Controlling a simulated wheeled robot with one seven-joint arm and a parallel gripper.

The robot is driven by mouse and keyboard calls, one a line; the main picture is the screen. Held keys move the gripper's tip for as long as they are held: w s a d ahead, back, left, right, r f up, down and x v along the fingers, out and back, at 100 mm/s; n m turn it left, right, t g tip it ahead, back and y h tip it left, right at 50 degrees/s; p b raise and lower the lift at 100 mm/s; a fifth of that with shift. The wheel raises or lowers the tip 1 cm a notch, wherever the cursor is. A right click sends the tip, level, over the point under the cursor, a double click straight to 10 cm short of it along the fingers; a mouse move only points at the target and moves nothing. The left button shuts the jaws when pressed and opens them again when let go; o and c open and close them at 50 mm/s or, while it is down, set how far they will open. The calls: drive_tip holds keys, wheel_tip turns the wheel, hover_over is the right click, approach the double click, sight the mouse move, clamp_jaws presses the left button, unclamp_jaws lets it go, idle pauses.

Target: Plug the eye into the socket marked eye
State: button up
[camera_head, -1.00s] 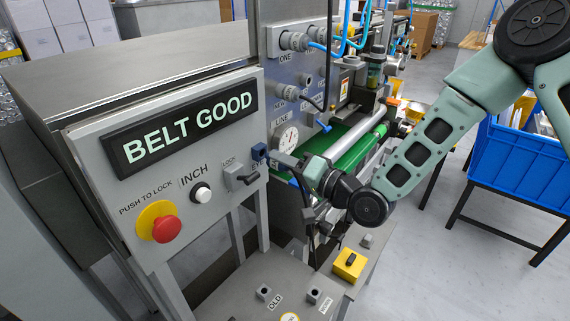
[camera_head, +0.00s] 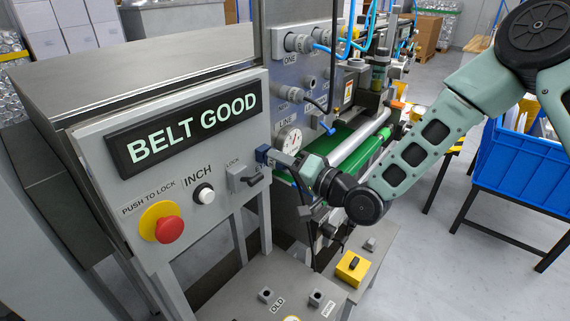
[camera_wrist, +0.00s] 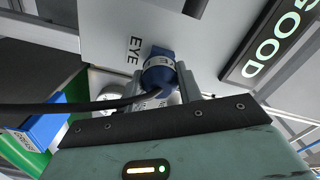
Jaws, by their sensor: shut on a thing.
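The plug is against or very near the grey panel, beside the printed EYE label (camera_wrist: 135,49). The socket itself is hidden behind the plug, so I cannot tell how deep it sits. In the head view the blue plug (camera_head: 262,154) shows at the panel's right edge, with my gripper (camera_head: 274,158) reaching it from the right.
The panel carries a BELT GOOD display (camera_head: 192,134), a red push button (camera_head: 169,229), an INCH button (camera_head: 203,194) and a LOCK switch (camera_head: 243,179). A machine with a green belt (camera_head: 350,144) stands behind. A yellow block (camera_head: 351,268) sits on the lower shelf.

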drive_tip(key=shift+w+a, duration=0.3)
drive_tip(key=shift+a, duration=0.1)
drive_tip(key=o, duration=1.2)
drive_tip(key=shift+c, duration=0.2)
drive_tip(key=p+v, duration=0.2)
drive_tip(key=v, duration=1.5)
drive_tip(key=shift+s+d, duration=0.1)
drive_tip(key=shift+f, duration=0.1)
